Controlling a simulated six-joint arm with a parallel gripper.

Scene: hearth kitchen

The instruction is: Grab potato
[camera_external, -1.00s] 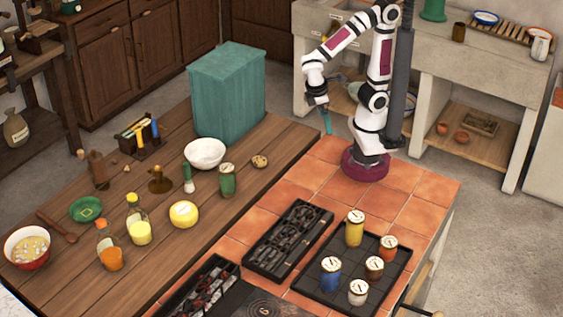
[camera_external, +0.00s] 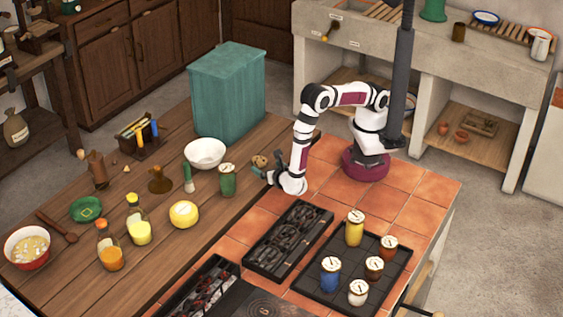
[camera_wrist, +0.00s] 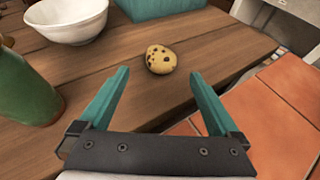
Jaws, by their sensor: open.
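The potato (camera_wrist: 161,59) is a small yellowish-tan lump with dark spots, lying on the wooden table. In the wrist view it sits just beyond and roughly between the tips of my gripper (camera_wrist: 158,85), apart from both teal fingers. My gripper is open and empty, low over the table edge by the tiles.
A white bowl (camera_external: 206,153) and a green jar (camera_external: 228,180) stand left of the potato. A teal box (camera_external: 228,95) stands behind. A black tray with jars (camera_external: 340,285) and a dark bin of utensils (camera_external: 268,258) lie on the tiles (camera_external: 341,190).

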